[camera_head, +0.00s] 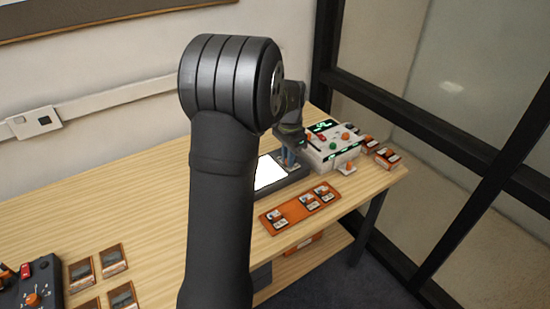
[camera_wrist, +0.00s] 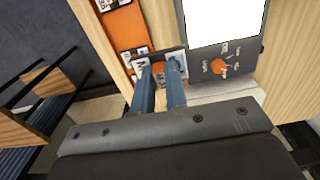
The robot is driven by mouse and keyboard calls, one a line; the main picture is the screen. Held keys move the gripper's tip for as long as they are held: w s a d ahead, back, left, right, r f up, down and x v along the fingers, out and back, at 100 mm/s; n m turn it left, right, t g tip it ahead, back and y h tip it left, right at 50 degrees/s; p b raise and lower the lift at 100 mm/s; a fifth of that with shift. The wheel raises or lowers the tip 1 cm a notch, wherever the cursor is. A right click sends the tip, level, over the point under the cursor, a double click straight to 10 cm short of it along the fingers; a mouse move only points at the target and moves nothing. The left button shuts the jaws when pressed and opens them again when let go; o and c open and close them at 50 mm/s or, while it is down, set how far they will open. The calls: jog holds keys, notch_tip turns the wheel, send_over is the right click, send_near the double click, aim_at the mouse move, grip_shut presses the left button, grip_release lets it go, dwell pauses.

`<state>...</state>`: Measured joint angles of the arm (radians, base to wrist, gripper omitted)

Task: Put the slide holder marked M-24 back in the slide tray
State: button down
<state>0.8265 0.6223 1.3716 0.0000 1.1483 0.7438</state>
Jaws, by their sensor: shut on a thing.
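The orange slide tray (camera_head: 292,213) lies on the table in front of the light box. It holds slide holders with white labels at its left end and towards its right end, with a bare stretch between. My gripper (camera_wrist: 164,72) points down beside the tray and light box. It is shut on a dark slide holder (camera_wrist: 140,62) with a white label, partly hidden by the blue fingers; its marking is not legible. In the wrist view, the tray (camera_wrist: 126,29) lies just beyond and left of the held holder. In the head view, my gripper (camera_head: 288,156) is small and the held holder is unclear.
Slide boxes (camera_head: 108,261) and a dark device (camera_head: 32,291) stand left.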

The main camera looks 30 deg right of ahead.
jog(key=shift+s+d+r, duration=0.1)
jog(key=shift+s, duration=0.4)
jog(key=shift+s+a+f, duration=0.45)
jog(key=shift+s+f, duration=0.5)
jog(key=shift+f, duration=0.65)
jog(key=shift+s+a+f, duration=0.5)
jog(key=shift+s+f, duration=0.5)
jog(key=shift+f, duration=0.6)
jog(key=shift+s+a+f, duration=0.45)
jog(key=shift+s+f, duration=0.5)
jog(key=shift+f, duration=0.65)
jog(key=shift+f, duration=0.85)
jog(key=shift+f, duration=0.1)
jog(key=shift+f, duration=0.7)
jog(key=shift+f, duration=0.1)
jog(key=shift+f, duration=0.25)
